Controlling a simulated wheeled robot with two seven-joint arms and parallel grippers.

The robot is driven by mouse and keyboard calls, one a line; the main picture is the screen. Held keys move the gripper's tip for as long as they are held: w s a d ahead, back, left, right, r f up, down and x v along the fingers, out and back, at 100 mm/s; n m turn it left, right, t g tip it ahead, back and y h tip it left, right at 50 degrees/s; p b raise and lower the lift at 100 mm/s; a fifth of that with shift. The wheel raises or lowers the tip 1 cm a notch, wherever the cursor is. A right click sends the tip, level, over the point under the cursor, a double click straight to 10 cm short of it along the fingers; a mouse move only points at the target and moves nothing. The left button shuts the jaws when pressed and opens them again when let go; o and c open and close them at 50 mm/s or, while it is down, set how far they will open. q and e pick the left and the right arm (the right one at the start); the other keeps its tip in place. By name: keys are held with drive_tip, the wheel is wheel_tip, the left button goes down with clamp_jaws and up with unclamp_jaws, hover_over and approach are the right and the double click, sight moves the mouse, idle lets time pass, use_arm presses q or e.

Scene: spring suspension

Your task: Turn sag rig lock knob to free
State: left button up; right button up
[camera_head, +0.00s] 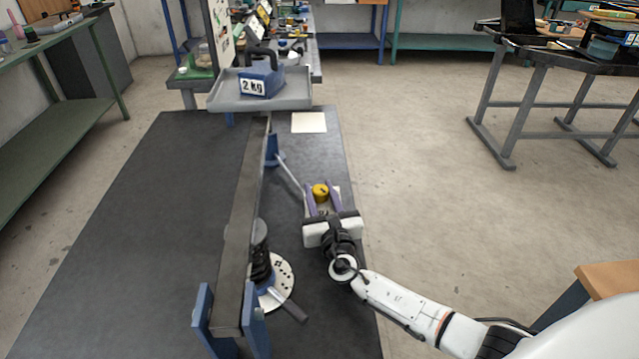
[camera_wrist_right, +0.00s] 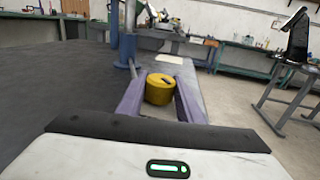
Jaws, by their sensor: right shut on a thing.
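The yellow lock knob (camera_head: 320,193) sits on the right side of the sag rig's dark base, at the end of a thin rod. My right gripper (camera_head: 322,194) is shut on the knob, with a purple finger on each side of it. In the right wrist view the knob (camera_wrist_right: 159,89) is between the two fingers (camera_wrist_right: 160,95), and a dark mark shows on its top. The rig's long grey beam (camera_head: 240,220) runs to the left of the knob. My left gripper is not in view.
A grey tray (camera_head: 225,103) with a blue 2 kg weight (camera_head: 262,80) stands at the beam's far end. A dark spring and a white dial plate (camera_head: 284,272) are near the front, by blue posts (camera_head: 203,315). A pale card (camera_head: 309,122) lies beyond the knob.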

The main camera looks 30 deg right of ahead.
sight(320, 189)
drive_tip(key=m+g+h, duration=0.1)
drive_tip(key=h, duration=0.1)
drive_tip(key=shift+w+m+h, duration=0.1)
drive_tip(key=shift+m+h, duration=0.2)
drive_tip(key=shift+m, duration=0.1)
drive_tip(key=shift+m+g+h+b, duration=1)
drive_tip(key=shift+m+h, duration=0.2)
drive_tip(key=shift+h, duration=0.4)
drive_tip(key=o, duration=1)
drive_tip(key=shift+o, duration=0.2)
drive_tip(key=shift+r, duration=0.1)
wheel_tip(320, 189, up, 10)
drive_tip(key=shift+f+p, duration=0.1)
drive_tip(key=shift+p, duration=1.1)
